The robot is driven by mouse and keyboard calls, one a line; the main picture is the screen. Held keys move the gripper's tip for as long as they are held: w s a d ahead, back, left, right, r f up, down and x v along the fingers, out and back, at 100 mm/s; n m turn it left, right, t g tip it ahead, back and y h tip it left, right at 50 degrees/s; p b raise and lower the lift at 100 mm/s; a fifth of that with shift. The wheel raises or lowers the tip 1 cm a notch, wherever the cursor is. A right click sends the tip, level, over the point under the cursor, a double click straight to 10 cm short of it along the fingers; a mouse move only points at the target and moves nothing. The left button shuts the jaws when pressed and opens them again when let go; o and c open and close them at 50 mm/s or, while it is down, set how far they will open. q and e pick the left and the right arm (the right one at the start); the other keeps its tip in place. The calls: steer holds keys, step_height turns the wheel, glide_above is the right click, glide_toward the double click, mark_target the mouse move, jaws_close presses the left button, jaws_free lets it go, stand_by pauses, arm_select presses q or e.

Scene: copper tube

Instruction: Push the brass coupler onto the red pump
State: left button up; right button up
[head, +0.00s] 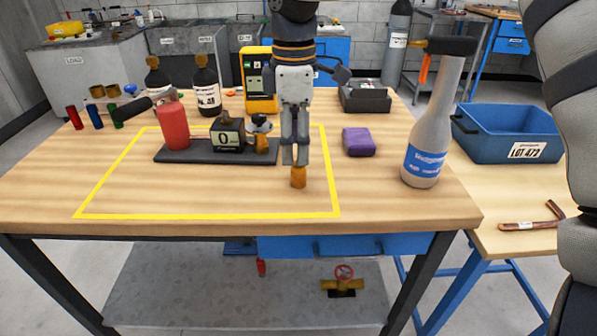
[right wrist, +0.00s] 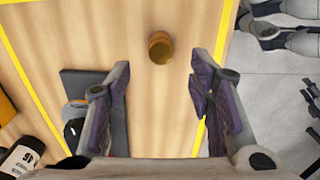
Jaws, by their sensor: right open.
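The brass coupler (head: 298,177) is a short cylinder standing on the wooden table inside the yellow outline. It also shows in the right wrist view (right wrist: 160,47), apart from the fingers and centred just beyond the gap between them. My right gripper (head: 297,155) points down just above and behind the coupler; its fingers (right wrist: 160,75) are open and empty. The red pump (head: 174,127) stands left of the gripper on a dark base plate, with a black handle, a gauge box (head: 228,135) reading 0 and a brass fitting (head: 262,143) at its right end. My left gripper is out of view.
A purple block (head: 358,142) and a grey bottle (head: 428,140) with a blue label stand right of the gripper. Dark bottles (head: 206,86) and a yellow device (head: 259,80) stand behind. A blue bin (head: 507,133) sits on the right side table. The front of the yellow outline is clear.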

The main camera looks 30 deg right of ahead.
mark_target(299, 174)
steer(key=f, duration=0.5)
steer(key=shift+s+d+f, duration=0.1)
steer(key=shift+s+d, duration=0.15)
jaws_close()
